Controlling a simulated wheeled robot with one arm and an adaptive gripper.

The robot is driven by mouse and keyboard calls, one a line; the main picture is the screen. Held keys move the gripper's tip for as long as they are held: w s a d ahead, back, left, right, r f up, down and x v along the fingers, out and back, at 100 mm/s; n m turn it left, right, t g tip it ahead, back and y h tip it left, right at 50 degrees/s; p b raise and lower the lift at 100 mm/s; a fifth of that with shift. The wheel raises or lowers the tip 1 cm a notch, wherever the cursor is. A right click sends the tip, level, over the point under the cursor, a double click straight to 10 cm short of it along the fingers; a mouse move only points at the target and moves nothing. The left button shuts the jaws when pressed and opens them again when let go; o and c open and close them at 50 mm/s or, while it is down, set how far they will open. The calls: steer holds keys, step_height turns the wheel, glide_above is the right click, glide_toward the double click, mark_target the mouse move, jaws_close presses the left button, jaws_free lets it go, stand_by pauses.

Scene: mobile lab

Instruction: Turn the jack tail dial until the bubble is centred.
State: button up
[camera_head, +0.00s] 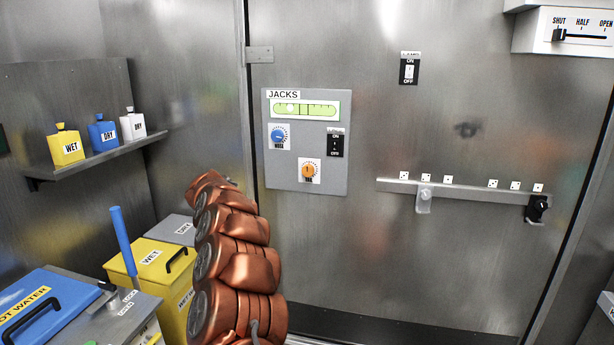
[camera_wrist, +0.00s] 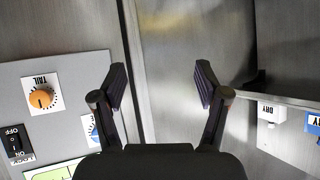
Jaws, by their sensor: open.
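The grey JACKS panel (camera_head: 337,182) is on the metal wall in the head view. Its green level vial (camera_head: 320,109) has a pale bubble (camera_head: 290,108) left of the centre marks. The orange tail dial (camera_head: 307,171) is at the panel's lower middle, with the blue nose dial (camera_head: 279,135) above and left of it. In the wrist view, turned over, the tail dial (camera_wrist: 41,98) is at the left with its TAIL label. My gripper (camera_wrist: 160,84) is open and empty, to the right of the tail dial in that view and apart from it. My arm hides the gripper in the head view.
A black ON/OFF switch (camera_head: 336,144) sits on the panel close to the tail dial. A shelf (camera_head: 92,162) with several labelled bottles is at the left. A blue upright handle (camera_head: 123,240) and yellow WET bin (camera_head: 150,266) stand below it. A rail (camera_head: 465,191) runs along the right wall.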

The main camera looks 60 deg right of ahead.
steer(key=s+d+f+m+g+h+b, duration=0.1)
steer(key=s+d+h, duration=0.15)
steer(key=d, duration=0.55)
steer(key=s+d+f+m+h, duration=0.15)
steer(key=s+d, duration=0.25)
steer(key=d, duration=0.4)
steer(key=n+g+h+b, duration=0.1)
steer(key=h, duration=0.4)
glide_toward(307, 172)
steer(key=d, duration=0.2)
steer(key=shift+w+r+p+x, duration=0.1)
steer(key=shift+r+p+x, duration=0.1)
steer(key=shift+x, duration=0.45)
steer(key=shift+w+r+p+x, duration=0.1)
steer(key=shift+p+x, duration=0.05)
steer(key=shift+x, duration=0.5)
steer(key=shift+w+r+p+x, duration=0.1)
steer(key=shift+p+x, duration=0.1)
steer(key=shift+x, duration=0.45)
steer(key=shift+w+d+f+p, duration=0.2)
steer(key=shift+d+p, duration=0.2)
steer(key=shift+d, duration=0.25)
steer(key=shift+p+x, duration=0.7)
steer(key=shift+x, duration=0.15)
steer(key=shift+w+d+p, duration=0.15)
steer(key=shift+d+p, duration=0.15)
steer(key=shift+c, duration=0.3)
